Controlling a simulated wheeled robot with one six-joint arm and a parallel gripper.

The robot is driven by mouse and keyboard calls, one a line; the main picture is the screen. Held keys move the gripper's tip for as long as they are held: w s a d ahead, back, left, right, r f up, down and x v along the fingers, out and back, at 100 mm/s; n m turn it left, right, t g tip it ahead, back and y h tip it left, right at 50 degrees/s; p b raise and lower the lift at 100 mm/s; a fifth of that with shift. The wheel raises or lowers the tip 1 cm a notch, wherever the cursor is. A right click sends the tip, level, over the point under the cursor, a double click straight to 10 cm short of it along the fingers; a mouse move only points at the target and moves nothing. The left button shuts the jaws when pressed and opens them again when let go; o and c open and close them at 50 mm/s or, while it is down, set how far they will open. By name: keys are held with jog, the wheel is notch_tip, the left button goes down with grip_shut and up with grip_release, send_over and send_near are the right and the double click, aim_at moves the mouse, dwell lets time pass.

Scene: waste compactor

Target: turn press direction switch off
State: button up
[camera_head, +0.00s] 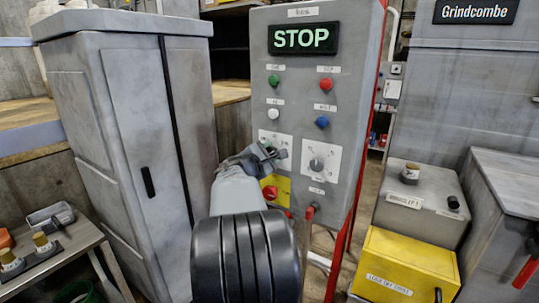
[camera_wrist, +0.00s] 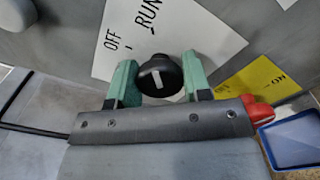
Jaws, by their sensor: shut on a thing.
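A grey control panel (camera_head: 345,85) stands in the middle of the head view. Low on it are two white plates with rotary knobs. My gripper (camera_head: 270,152) is at the left plate and hides most of its knob. In the wrist view, my green fingers (camera_wrist: 160,82) are shut on a black knob (camera_wrist: 161,76), one on each side. The knob has a white pointer mark. Its white plate (camera_wrist: 135,35) reads OFF and RUN. The right plate's knob (camera_head: 317,163) is free. The small labels are unreadable, so I cannot tell which switch is named press direction.
A lit STOP sign (camera_head: 302,39) and several coloured buttons are above the knobs. A yellow plate with a red knob (camera_head: 270,192) is just below my gripper. A grey cabinet (camera_head: 130,110) stands left, a yellow box (camera_head: 405,270) right. A blue-rimmed tray (camera_wrist: 292,140) shows at lower right.

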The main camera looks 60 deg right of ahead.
jog(key=shift+f, duration=0.1)
jog(key=shift+c, duration=0.7)
jog(key=shift+n, duration=0.3)
jog(key=n, duration=0.8)
jog(key=shift+n+p, duration=0.35)
jog(key=shift+n, duration=0.35)
jog(key=o, duration=0.9)
